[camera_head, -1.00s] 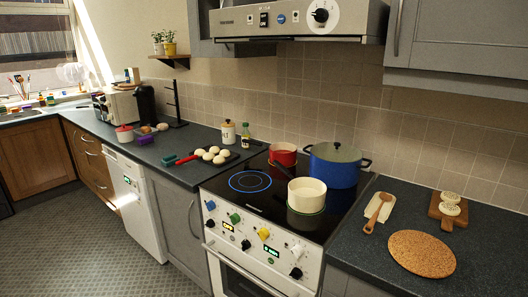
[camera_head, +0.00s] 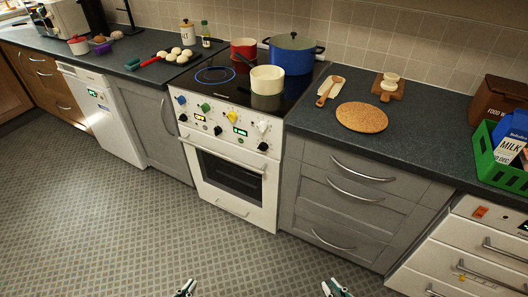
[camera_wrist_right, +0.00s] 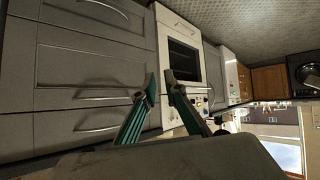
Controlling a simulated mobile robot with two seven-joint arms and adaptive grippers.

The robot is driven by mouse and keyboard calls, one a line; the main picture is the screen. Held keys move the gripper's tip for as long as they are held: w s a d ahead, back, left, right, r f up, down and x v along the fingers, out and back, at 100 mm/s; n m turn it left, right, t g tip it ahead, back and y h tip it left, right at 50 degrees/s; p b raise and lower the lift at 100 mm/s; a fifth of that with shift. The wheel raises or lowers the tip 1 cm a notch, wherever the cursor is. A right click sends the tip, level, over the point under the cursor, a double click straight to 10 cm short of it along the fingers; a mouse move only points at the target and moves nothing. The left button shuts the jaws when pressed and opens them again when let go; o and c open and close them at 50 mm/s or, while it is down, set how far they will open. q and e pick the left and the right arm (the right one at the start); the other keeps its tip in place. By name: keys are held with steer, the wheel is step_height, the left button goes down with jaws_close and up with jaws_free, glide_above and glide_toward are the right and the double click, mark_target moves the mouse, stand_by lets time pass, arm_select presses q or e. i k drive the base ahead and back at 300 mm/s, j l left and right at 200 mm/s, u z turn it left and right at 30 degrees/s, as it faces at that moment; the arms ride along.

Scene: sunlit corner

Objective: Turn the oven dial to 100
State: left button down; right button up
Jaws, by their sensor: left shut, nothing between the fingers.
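The white oven (camera_head: 235,180) stands in the middle of the head view with its door shut. Its front panel carries coloured knobs, a white knob (camera_head: 262,126) at the right, black dials such as the right one (camera_head: 263,146), and two small lit displays, one amber (camera_head: 199,117) and one green (camera_head: 240,131). The dial markings are too small to read. My left gripper (camera_head: 186,287) is shut and empty at the bottom edge, well in front of the oven. My right gripper (camera_head: 336,287) is at the bottom too; its fingers (camera_wrist_right: 161,77) are apart and empty in the wrist view.
A blue pot (camera_head: 293,58), a red pot (camera_head: 244,49) and a cream pan (camera_head: 267,80) stand on the hob. Grey drawers (camera_head: 350,195) flank the oven's right; a white dishwasher (camera_head: 105,120) stands further left. The tiled floor (camera_head: 130,220) ahead is clear.

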mark_target(183, 118)
steer(key=i+j+z, duration=0.1)
steer(key=i, duration=0.3)
steer(key=i+j, duration=0.1)
steer(key=i, duration=0.3)
steer(key=i+j+z, duration=0.15)
steer(key=i, duration=0.2)
